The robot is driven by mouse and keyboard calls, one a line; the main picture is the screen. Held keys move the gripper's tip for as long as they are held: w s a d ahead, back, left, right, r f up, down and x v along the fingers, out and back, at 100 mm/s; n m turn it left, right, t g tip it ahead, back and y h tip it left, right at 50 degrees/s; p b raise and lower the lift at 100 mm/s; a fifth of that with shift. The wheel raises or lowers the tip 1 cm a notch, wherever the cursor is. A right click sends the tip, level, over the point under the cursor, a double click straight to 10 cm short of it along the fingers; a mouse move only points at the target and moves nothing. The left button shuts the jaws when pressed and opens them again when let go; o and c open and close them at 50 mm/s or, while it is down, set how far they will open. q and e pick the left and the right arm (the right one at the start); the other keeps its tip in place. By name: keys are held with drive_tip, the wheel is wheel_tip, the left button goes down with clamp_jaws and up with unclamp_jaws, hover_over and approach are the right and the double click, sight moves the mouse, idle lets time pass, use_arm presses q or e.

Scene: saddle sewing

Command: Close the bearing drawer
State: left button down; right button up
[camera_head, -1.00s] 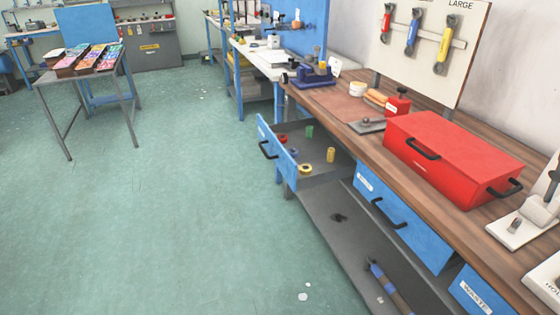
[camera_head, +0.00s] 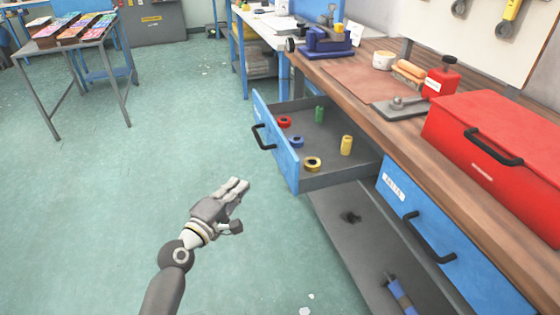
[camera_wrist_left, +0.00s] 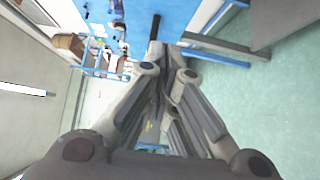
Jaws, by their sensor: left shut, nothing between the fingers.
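The open blue drawer (camera_head: 283,160) sticks out from under the wooden workbench in the head view. It holds a red ring (camera_head: 284,122), a blue ring (camera_head: 296,142), a yellow ring (camera_head: 312,164), a green cylinder (camera_head: 319,114) and a yellow cylinder (camera_head: 346,145). Its black handle (camera_head: 262,137) is on the front face. My left gripper (camera_head: 241,196) is shut and empty, in front of and below the drawer front, apart from it. In the left wrist view its fingers (camera_wrist_left: 165,95) are together. My right gripper is not in view.
The workbench (camera_head: 440,150) carries a red toolbox (camera_head: 500,150), a red can (camera_head: 440,82) and a blue vise (camera_head: 327,42). A closed blue drawer (camera_head: 440,240) sits to the right. A table with colourful boxes (camera_head: 75,35) stands at the far left. The green floor (camera_head: 120,210) is clear.

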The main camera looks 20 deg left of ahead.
use_arm(q)
approach(278, 152)
drive_tip(key=w+a, duration=0.2)
drive_tip(key=w, duration=0.1)
drive_tip(key=shift+w+d, duration=0.4)
drive_tip(key=shift+d, duration=0.3)
drive_tip(key=shift+w+d, duration=0.35)
drive_tip(key=shift+d, duration=0.35)
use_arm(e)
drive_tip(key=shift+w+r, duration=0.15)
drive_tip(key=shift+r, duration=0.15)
